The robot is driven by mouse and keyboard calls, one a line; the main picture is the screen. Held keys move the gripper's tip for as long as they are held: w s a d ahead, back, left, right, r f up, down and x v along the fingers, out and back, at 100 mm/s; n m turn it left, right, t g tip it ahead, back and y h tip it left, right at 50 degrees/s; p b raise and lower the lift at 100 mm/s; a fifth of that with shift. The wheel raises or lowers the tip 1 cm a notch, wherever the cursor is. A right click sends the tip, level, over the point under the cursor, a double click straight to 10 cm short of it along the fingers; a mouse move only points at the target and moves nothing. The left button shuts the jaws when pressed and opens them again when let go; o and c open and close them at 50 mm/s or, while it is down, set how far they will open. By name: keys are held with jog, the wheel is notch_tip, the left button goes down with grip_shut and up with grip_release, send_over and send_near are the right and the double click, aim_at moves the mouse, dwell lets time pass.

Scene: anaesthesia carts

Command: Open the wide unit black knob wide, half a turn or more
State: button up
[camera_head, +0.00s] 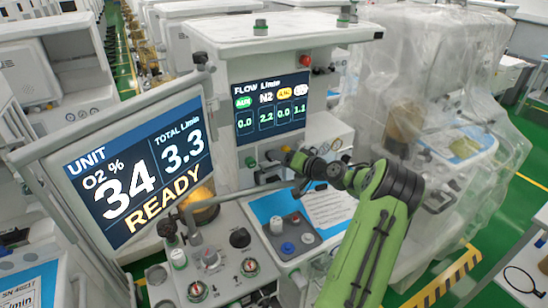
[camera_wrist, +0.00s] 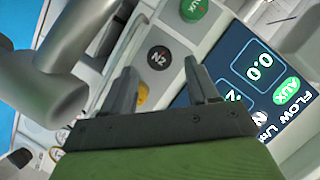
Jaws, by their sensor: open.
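The black knob marked N2 (camera_wrist: 159,57) shows face-on in the wrist view, on the light front panel of the unit. My gripper (camera_wrist: 163,84) is open, with its two dark fingers apart and nothing between them. In the image the knob lies just beyond the gap between the fingertips; I cannot tell how far in front of them it is. In the head view my green arm reaches to the panel below the flow screen (camera_head: 272,105), and the gripper end hides much of the knob row. That screen reads N2 2.2.
A green AUX knob (camera_wrist: 193,9) sits beside the black one. A yellow knob (camera_wrist: 142,95) is partly hidden behind a finger. A thick grey pipe (camera_wrist: 55,85) crosses close on the left. The large monitor (camera_head: 135,172) reads O2 34, total 3.3, READY. A plastic-covered unit (camera_head: 435,120) stands right.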

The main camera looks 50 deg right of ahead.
jog(key=x, duration=0.4)
jog(key=c, duration=1)
jog(key=shift+c, duration=0.2)
jog(key=shift+f, duration=0.1)
